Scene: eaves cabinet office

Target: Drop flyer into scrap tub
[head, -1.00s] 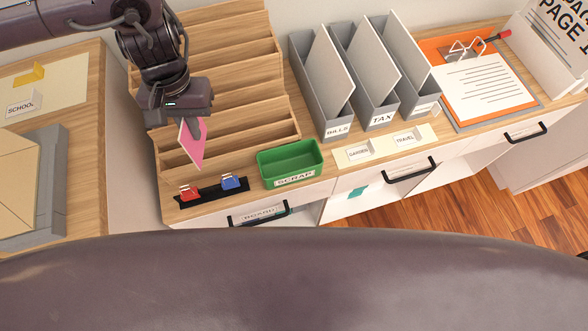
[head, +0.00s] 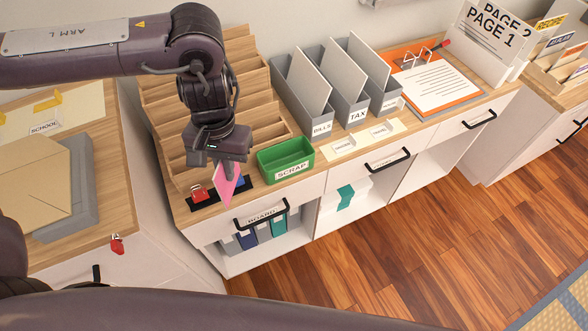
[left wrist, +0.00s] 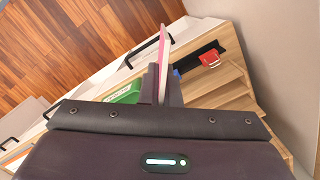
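The pink flyer (head: 226,187) hangs from my left gripper (head: 224,166), which is shut on its upper part. The flyer is in front of the clip strip, left of the green scrap tub (head: 286,170), and apart from the tub. In the left wrist view the flyer (left wrist: 163,55) stands edge-on between the fingers, with part of the scrap tub (left wrist: 124,96) beside it. The tub's inside looks empty in the head view. My right gripper is not in view.
A red clip (head: 199,193) and a blue clip sit on a black strip left of the tub. The wooden tiered sorter (head: 190,90) rises behind the gripper. Grey file holders (head: 322,122) stand right of the tub. A drawer handle (head: 262,215) juts from the cabinet front.

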